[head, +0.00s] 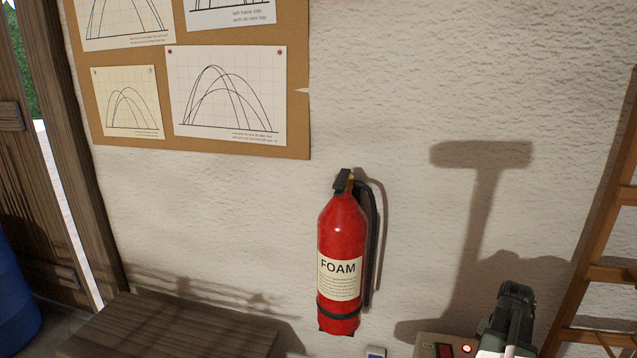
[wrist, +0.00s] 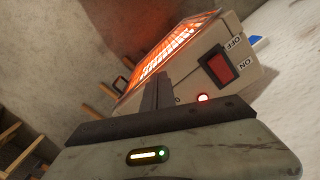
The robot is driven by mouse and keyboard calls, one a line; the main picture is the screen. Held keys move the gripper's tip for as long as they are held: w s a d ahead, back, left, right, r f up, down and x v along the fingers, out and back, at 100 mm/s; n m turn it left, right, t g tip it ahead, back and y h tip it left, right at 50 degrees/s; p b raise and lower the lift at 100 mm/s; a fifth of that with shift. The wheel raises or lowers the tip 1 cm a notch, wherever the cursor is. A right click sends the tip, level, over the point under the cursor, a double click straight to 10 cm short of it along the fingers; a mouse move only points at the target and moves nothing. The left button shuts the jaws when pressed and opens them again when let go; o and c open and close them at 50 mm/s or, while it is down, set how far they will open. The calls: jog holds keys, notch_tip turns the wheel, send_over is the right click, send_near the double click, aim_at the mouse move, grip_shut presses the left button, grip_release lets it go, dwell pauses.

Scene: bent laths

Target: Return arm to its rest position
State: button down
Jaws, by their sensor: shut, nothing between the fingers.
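My gripper (wrist: 158,84) shows in the wrist view as narrow dark fingers closed together, with nothing between them. Its fingers stand in front of a pale box-shaped heater (wrist: 195,68) with glowing orange bars, a red ON/OFF switch (wrist: 219,66) and a lit red lamp (wrist: 204,98). I cannot tell whether the fingers touch the heater. In the head view a dark part of my arm shows at the lower right, in front of the heater (head: 428,346); the fingertips cannot be made out there.
A red foam extinguisher (head: 341,262) is against the wall, left of the heater. A wooden ladder (head: 600,272) leans at the right. A wooden surface (head: 165,330) is at the lower left, beside a blue barrel (head: 14,295). A pinboard (head: 295,70) hangs above.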

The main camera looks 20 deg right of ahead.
jog(key=w+a+n, duration=0.6)
jog(key=w+a, duration=1.3)
jog(key=a, duration=0.2)
jog(key=w+a+n, duration=0.2)
jog(key=a+n, duration=0.1)
jog(key=a, duration=1.1)
jog(key=w+a+n, duration=0.2)
jog(key=a+n, duration=0.1)
jog(key=a, duration=1.1)
notch_tip(320, 180, up, 15)
jog(key=n+p, duration=0.1)
jog(key=p, duration=1.3)
jog(key=shift+s+a+f+p, duration=0.15)
jog(key=shift+s+a+p, duration=0.1)
jog(key=shift+s+p, duration=0.1)
